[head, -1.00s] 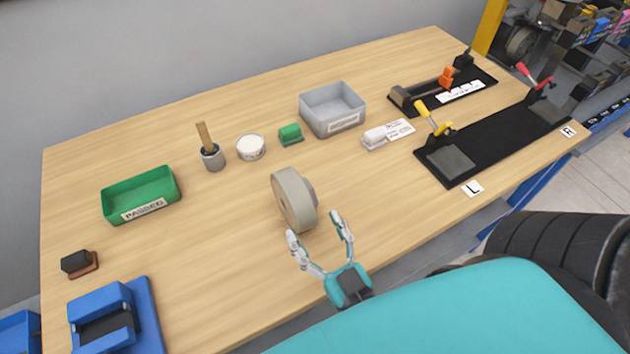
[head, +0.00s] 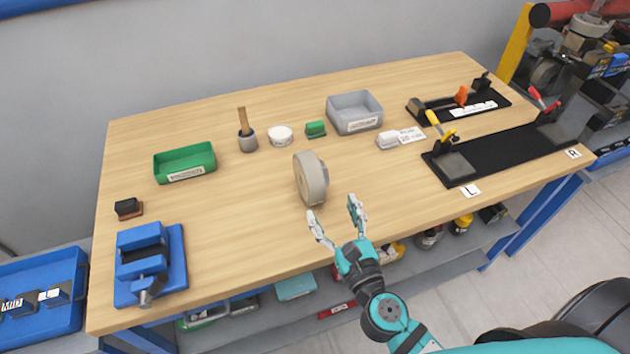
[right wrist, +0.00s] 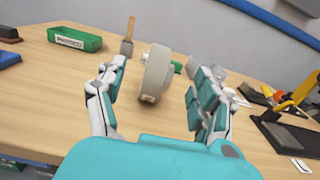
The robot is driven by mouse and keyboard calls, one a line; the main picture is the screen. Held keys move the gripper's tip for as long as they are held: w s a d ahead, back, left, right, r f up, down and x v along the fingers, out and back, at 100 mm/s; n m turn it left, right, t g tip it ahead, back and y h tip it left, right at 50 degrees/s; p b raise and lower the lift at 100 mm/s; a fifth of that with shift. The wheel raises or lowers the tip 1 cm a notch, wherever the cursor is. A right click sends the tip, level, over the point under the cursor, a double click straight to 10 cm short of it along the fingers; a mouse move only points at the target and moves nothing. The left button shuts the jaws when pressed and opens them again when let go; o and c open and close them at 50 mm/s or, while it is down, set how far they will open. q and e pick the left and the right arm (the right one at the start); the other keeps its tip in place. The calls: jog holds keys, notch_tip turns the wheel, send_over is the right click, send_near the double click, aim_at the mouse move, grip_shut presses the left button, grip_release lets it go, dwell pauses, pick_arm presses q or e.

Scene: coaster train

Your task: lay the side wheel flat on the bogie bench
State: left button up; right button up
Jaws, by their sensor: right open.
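The side wheel (head: 309,179), a thick beige-grey disc with a hub on its right face, stands upright on its rim on the wooden bench (head: 240,217). It also shows in the right wrist view (right wrist: 156,73), between and beyond the fingers. My right gripper (head: 335,213) is open and empty, a short way in front of the wheel at the near edge of the bench. Its two fingers (right wrist: 160,95) are spread wide in the right wrist view, and neither appears to touch the wheel. My left gripper is not in view.
A blue vise (head: 150,265) stands at the near left. A green bin (head: 185,163), a mallet (head: 247,135), a white tub (head: 280,135), a green block (head: 316,129) and a grey bin (head: 355,112) stand behind. Black clamp fixtures (head: 500,150) fill the right. Bench left of the wheel is clear.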

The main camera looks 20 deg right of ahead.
jog(key=p, duration=0.1)
send_near(308, 157)
jog(key=w+p, duration=0.1)
jog(key=w, duration=0.2)
jog(key=shift+w+a+r+p, duration=0.15)
jog(key=shift+w+a+p, duration=0.05)
jog(key=shift+a+p, duration=0.2)
jog(key=shift+w, duration=0.5)
jog(key=w, duration=0.4)
jog(key=shift+w+d+f, duration=0.15)
jog(key=shift+d+f, duration=0.05)
jog(key=shift+f, duration=0.05)
jog(key=shift+w+f, duration=0.1)
jog(key=shift+w, duration=0.4)
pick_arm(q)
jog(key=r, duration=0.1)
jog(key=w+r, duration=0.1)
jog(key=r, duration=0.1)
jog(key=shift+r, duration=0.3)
pick_arm(e)
jog(key=shift+s, duration=0.1)
grip_shut()
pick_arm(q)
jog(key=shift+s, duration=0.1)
pick_arm(e)
jog(key=shift+r, duration=0.35)
